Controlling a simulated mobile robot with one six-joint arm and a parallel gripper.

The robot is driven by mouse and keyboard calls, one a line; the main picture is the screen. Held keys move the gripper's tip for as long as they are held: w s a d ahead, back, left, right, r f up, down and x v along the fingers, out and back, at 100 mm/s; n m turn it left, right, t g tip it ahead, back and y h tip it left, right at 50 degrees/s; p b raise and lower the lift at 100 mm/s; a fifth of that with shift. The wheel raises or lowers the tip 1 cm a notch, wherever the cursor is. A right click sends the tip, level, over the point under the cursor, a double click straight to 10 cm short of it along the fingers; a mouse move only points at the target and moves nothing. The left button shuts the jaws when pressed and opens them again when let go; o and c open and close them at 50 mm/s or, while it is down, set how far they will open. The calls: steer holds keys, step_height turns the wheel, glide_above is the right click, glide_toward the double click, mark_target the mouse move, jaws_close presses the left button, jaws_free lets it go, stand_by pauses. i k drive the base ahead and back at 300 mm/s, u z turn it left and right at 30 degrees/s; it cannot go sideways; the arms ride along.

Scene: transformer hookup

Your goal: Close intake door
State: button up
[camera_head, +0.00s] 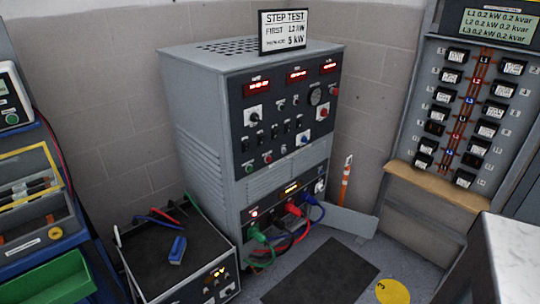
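A tall grey load cabinet (203,130) stands against the wall in the middle of the view. A plain grey panel (350,220), which looks like the intake door, stands swung out from the cabinet's lower right edge, low above the floor. It is open and nothing is seen touching it. No label on it can be read. The bay at the cabinet's foot is uncovered, with a green plug (257,233), a red plug (294,208) and a blue plug (311,200) in its front. My gripper is not in view.
Cables hang from the plugs in front of the bay. A dark mat (322,272) and a yellow floor disc (392,291) lie before the cabinet. An orange-and-white post (346,180) stands behind the panel. A black-topped unit (150,258) is at left, a pale counter (510,250) at right.

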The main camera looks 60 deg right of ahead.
mark_target(356, 223)
steer(key=u, duration=0.7)
steer(key=k, duration=0.15)
steer(key=z, duration=2.65)
steer(key=k, duration=0.95)
steer(key=u, duration=0.15)
steer(key=i, duration=0.75)
